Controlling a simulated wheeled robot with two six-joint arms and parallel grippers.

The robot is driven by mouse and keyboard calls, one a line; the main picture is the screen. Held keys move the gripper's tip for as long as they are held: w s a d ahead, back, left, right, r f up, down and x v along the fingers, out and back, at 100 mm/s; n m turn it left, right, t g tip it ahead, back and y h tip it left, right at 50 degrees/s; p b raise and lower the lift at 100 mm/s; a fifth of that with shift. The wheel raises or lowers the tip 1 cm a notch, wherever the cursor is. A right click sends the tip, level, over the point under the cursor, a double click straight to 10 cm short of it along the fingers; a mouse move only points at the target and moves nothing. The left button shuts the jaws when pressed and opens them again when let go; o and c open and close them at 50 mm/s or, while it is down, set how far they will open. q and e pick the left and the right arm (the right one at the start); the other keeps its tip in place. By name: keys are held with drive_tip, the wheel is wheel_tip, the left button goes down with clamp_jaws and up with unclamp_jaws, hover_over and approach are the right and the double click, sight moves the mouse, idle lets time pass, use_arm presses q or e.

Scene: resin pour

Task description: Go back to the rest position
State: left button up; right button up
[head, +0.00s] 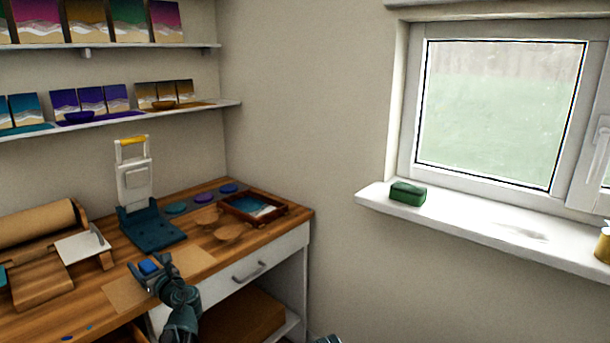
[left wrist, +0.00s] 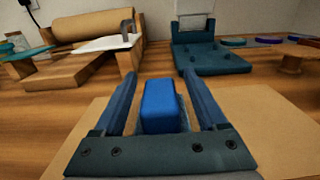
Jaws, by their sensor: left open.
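My left gripper (head: 148,268) is over the front part of the wooden worktop, its fingers pointing toward the back of the bench. A small blue block (head: 150,267) shows at its fingers. In the left wrist view the blue block (left wrist: 162,106) stands between the two open fingers (left wrist: 160,92), with a gap visible on each side. The block seems to be on or just above a brown sheet (left wrist: 262,112); the fingers and palm hide its base. My right gripper does not show clearly; only a small dark piece is at the bottom edge of the head view.
Behind the gripper are a teal press-like stand (head: 152,226) and a wooden framed tray (head: 252,208). A paper roll on a wooden holder (head: 38,222) is at the left. Shelves (head: 150,112) hang above. A green block (head: 407,193) lies on the windowsill.

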use_arm(q)
drive_tip(key=v, duration=1.1)
drive_tip(key=x, duration=1.2)
drive_tip(key=shift+a, duration=0.1)
wheel_tip(320, 180, up, 4)
drive_tip(key=p, duration=0.4)
drive_tip(key=shift+s, duration=0.15)
drive_tip(key=s+d+r+p, duration=0.1)
drive_tip(key=s+d, duration=0.2)
drive_tip(key=d, duration=0.4)
drive_tip(key=s+d, duration=0.2)
drive_tip(key=d, duration=0.6)
wheel_tip(320, 180, up, 6)
drive_tip(key=w+a+g+p, duration=0.1)
drive_tip(key=a+p, duration=0.1)
drive_tip(key=p, duration=0.4)
drive_tip(key=shift+a+r+n+y, duration=0.25)
drive_tip(key=shift+a+n+y, duration=0.05)
drive_tip(key=shift+n+y, duration=0.1)
